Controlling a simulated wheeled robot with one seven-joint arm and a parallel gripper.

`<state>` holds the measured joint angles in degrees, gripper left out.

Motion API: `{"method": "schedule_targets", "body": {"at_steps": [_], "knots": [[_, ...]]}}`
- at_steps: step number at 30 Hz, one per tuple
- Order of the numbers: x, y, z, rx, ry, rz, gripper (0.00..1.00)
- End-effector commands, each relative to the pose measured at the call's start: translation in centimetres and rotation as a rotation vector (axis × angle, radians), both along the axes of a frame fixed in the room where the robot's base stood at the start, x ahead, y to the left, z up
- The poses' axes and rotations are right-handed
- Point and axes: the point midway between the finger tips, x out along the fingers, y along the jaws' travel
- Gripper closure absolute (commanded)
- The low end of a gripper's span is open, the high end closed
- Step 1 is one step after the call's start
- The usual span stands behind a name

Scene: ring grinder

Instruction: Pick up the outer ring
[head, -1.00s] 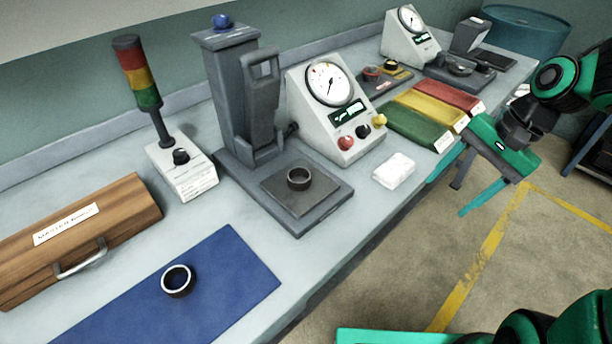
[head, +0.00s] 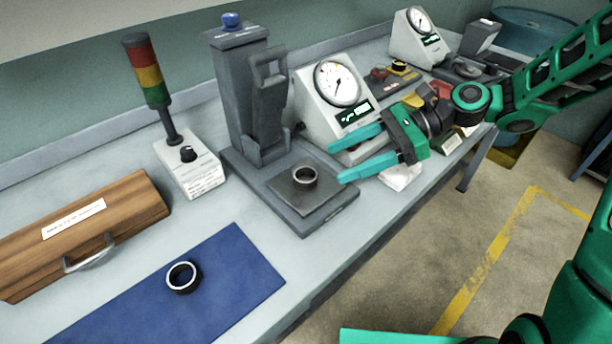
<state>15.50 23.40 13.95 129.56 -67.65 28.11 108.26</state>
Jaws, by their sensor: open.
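Two dark short rings are in the head view, and I cannot tell which one is the outer ring. One ring (head: 305,177) lies flat on the square plate of the grey press-like stand (head: 330,208). The other ring (head: 183,277), with a bright rim, lies flat on the blue mat (head: 240,262) at the front left. My gripper (head: 338,163) is open and empty, with its teal fingers pointing left. In the picture its fingertips are just right of the ring on the stand, apart from it; their height above the bench is hard to tell.
The stand's upright column (head: 240,100) rises behind the plate. A dial gauge box (head: 330,95) stands behind my gripper. A white block (head: 401,177) is partly hidden under it. A signal tower (head: 152,85) and a wooden case (head: 125,215) are at left.

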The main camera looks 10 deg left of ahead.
Motion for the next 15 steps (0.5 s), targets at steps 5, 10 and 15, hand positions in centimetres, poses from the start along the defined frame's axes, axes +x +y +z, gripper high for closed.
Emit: {"method": "schedule_targets", "body": {"at_steps": [5, 10, 15], "knots": [[-0.5, 1.7, -0.9, -0.001, -0.001, 0.003, 0.38], [-0.7, 2.6, -1.2, -0.001, -0.003, 0.002, 0.38], [-1.4, 4.8, -1.8, -0.002, -0.001, 0.005, 0.38]]}}
